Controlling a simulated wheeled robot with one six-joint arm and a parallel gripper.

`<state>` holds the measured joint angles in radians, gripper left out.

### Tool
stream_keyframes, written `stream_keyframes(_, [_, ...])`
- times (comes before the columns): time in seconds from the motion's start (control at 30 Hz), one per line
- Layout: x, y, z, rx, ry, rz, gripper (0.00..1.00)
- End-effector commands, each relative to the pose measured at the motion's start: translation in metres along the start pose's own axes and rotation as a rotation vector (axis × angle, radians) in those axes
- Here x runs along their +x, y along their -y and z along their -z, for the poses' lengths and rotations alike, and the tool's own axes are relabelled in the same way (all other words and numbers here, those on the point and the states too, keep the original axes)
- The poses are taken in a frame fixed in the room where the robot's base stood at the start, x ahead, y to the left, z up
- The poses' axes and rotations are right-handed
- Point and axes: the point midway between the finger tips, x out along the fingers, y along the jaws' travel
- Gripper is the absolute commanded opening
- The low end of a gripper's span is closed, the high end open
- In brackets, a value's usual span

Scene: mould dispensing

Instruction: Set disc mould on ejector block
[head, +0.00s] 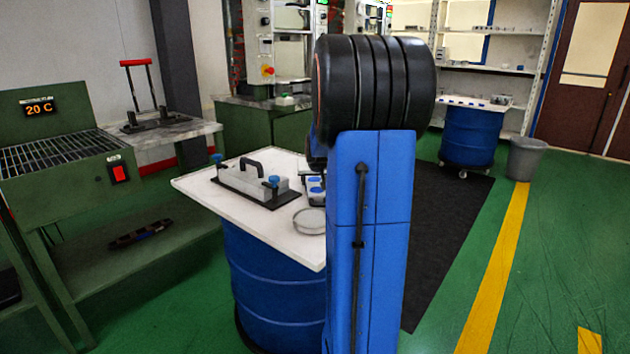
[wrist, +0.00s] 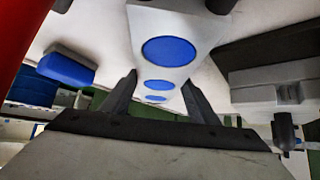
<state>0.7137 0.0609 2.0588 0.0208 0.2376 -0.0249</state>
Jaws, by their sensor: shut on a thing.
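The disc mould (wrist: 150,20) is a light grey bar with several blue round discs in a row, seen in the wrist view. My gripper (wrist: 159,78) is shut on it, a finger on each side. In the head view a grey piece with blue discs (head: 315,188) shows beside my blue arm, which hides my gripper. A grey metal block with a black handle (head: 250,182) stands on a black plate with blue knobs on the white table. I cannot tell whether this is the ejector block.
The white tabletop (head: 200,182) rests on a blue drum. A round shallow dish (head: 310,221) lies near its front edge. In the wrist view a grey block with a blue end (wrist: 66,68) is at left and another grey block (wrist: 275,88) at right.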

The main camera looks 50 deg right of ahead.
Motion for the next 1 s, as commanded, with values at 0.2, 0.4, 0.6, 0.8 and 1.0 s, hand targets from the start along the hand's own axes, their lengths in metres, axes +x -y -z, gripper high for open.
stream_keyframes(0.2, [-0.001, 0.000, 0.001, 0.000, -0.004, 0.000, 0.00])
stream_keyframes(0.4, [0.001, 0.000, -0.001, 0.000, 0.000, 0.000, 0.73])
stream_keyframes(0.6, [0.001, 0.000, -0.001, 0.000, -0.001, 0.000, 0.73])
stream_keyframes(0.8, [-0.009, 0.000, 0.002, 0.000, -0.003, 0.000, 0.73])
stream_keyframes(1.0, [-0.039, 0.000, 0.002, 0.000, -0.005, 0.000, 0.73])
